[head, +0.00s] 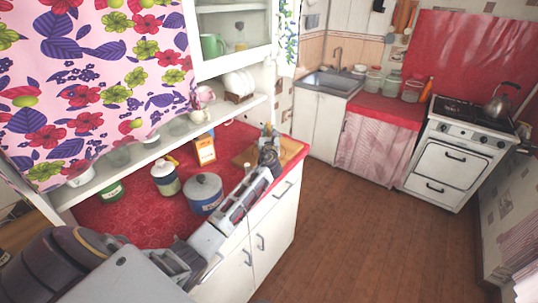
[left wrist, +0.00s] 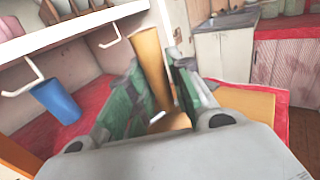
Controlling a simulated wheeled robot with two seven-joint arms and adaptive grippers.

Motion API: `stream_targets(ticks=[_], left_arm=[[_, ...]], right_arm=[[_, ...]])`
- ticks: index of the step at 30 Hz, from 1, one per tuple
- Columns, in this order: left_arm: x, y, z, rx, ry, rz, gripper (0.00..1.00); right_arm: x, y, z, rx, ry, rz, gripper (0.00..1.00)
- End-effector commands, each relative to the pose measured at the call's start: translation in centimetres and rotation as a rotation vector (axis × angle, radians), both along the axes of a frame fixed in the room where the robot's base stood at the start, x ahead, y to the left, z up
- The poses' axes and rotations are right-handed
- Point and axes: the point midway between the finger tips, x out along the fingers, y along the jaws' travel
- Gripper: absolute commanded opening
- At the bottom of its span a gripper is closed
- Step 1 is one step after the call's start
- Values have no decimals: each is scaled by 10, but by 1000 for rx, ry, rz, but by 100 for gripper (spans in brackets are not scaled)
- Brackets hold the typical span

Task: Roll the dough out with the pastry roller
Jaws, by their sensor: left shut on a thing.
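My left gripper (head: 268,150) reaches over the red counter to the wooden board (head: 292,150) at the counter's far end. In the left wrist view, its two green-grey fingers (left wrist: 158,98) are closed around a tan wooden cylinder, which looks like the pastry roller (left wrist: 150,55), held steeply tilted. The board also shows right of the fingers (left wrist: 258,104). A tan patch (left wrist: 176,122) low between the fingers may be the dough or part of the roller; I cannot tell which. In the head view the gripper hides the roller. My right gripper is not in view.
On the red counter (head: 130,215) stand a blue lidded pot (head: 205,190), a jar (head: 165,178) and an orange-white carton (head: 204,150). A shelf (head: 235,108) overhangs the back. A blue cup (left wrist: 56,100) is at left in the left wrist view. The floor (head: 345,215) is clear.

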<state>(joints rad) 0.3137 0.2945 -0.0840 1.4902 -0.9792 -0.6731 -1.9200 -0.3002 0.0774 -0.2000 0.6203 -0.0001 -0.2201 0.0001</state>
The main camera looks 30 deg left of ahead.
Motion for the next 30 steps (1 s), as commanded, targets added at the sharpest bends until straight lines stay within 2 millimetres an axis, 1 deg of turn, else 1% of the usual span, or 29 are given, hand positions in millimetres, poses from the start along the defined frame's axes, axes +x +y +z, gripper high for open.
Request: stream_targets(ticks=[9, 13, 23, 30], left_arm=[[8, 17, -1, 2, -1, 1, 0], [9, 19, -2, 1, -2, 0, 0], [8, 17, -2, 0, 0, -1, 0], [2, 4, -3, -1, 0, 0, 0]], right_arm=[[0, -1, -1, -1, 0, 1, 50], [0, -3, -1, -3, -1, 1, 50], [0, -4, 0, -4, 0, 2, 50], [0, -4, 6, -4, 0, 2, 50]])
